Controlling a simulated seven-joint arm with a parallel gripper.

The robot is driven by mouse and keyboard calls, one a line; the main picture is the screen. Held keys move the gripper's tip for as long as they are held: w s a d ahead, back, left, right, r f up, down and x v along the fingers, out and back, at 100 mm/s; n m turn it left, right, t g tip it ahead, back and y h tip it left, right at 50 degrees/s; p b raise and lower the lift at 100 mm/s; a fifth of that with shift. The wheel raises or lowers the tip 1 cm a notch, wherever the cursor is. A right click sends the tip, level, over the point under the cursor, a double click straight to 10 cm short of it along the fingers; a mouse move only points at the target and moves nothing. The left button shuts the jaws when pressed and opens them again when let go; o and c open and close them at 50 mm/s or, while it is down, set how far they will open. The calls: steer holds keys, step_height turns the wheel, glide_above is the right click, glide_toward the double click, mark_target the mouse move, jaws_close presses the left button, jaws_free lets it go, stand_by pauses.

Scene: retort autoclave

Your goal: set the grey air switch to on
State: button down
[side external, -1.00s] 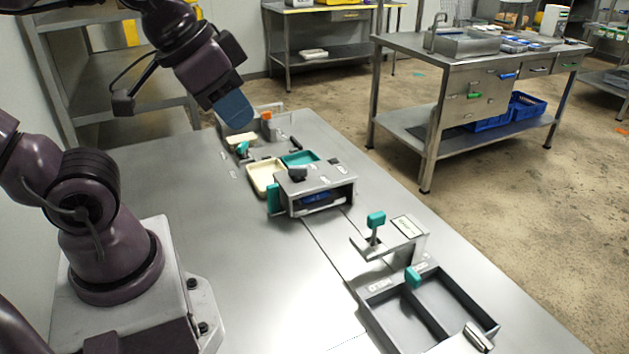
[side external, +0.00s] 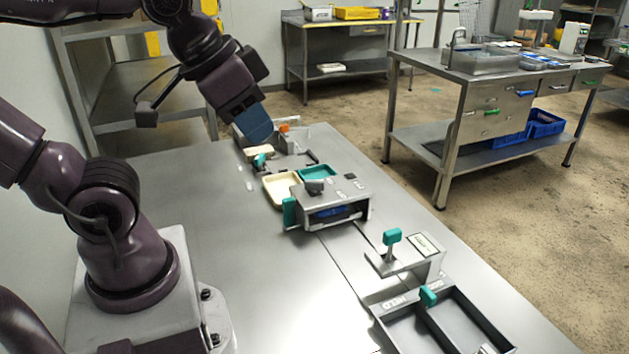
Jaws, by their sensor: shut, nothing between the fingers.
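A dark grey knob (side external: 314,186) stands on top of a small steel box (side external: 350,190) in the middle of the bench. It may be the grey air switch; its label and setting are too small to read. My gripper (side external: 260,131) has blue fingers and is shut and empty. It points down at the far end of the bench, beyond the box and to its left in the picture. It appears apart from the knob. It partly covers a far steel fixture (side external: 310,133) with an orange part (side external: 284,128).
Nearer stand a bracket with a teal-topped lever (side external: 392,236) and a grey divided tray (side external: 395,327). The bench's left part is clear.

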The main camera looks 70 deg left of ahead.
steer(key=c, duration=1.8)
jaws_free()
steer(key=o, duration=0.4)
steer(key=shift+a, duration=0.15)
steer(key=o, duration=0.3)
steer(key=shift+w+a+f+n+g+y, duration=0.15)
steer(key=shift+w+a+f+n+g, duration=0.2)
steer(key=shift+a+f, duration=0.15)
steer(key=shift+w+a+f+n+g+y, duration=0.15)
steer(key=shift+w+a+f+n+g, duration=0.15)
steer(key=shift+a+f, duration=0.2)
steer(key=m+g, duration=0.4)
steer(key=m, duration=0.3)
glide_above(316, 181)
step_height(316, 181, down, 11)
step_height(316, 181, down, 12)
steer(key=shift+a+f, duration=0.1)
steer(key=shift+f, duration=0.1)
jaws_close()
